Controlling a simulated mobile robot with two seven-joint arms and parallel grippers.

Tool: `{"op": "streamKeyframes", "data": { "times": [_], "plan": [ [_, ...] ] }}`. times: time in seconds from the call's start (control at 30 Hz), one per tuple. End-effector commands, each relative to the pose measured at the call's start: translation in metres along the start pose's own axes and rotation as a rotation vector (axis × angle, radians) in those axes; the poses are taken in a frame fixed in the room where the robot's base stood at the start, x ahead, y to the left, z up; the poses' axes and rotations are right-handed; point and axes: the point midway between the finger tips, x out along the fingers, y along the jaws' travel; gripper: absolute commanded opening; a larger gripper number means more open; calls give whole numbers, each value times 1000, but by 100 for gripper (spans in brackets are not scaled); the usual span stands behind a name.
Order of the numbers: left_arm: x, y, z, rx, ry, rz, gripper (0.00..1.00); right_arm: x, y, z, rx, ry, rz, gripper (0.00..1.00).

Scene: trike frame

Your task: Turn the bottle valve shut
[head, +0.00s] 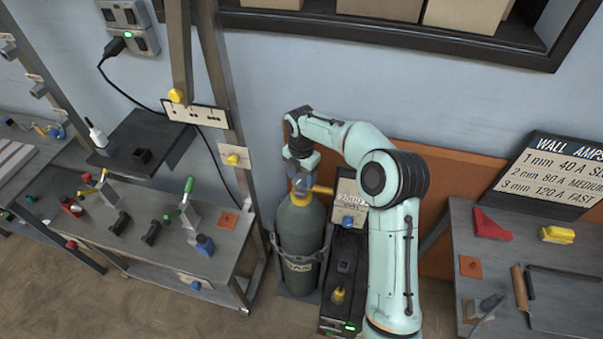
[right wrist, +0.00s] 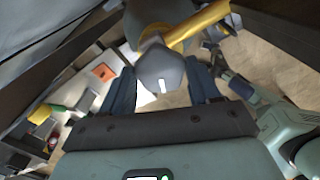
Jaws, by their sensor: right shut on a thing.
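The gas bottle (head: 299,236) is a tall dark green cylinder standing upright, with a chain around it. A brass valve body (head: 321,190) sticks out to the right at its top, and it also shows in the right wrist view (right wrist: 197,27). The grey faceted valve knob (right wrist: 160,69) has a white mark on it. My right gripper (right wrist: 162,82) is shut on this knob, with one dark finger on each side. In the head view my right gripper (head: 301,166) is above the bottle top and hides most of the knob. My left gripper is not in view.
A welding machine (head: 343,268) stands close to the right of the bottle. A bench with clamps (head: 190,236) is at the left. A table (head: 500,250) with a red block and a yellow block is at the right. A wall shelf (head: 400,32) hangs above.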

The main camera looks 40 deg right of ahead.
Motion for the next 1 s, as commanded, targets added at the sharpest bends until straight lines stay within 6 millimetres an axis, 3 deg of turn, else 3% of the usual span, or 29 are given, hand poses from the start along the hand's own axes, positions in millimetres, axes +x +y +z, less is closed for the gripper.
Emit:
{"op": "streamKeyframes", "data": {
  "times": [1.0],
  "plan": [
    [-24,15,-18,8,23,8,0,-1,1,0,964,1,0,30]
  ]
}}
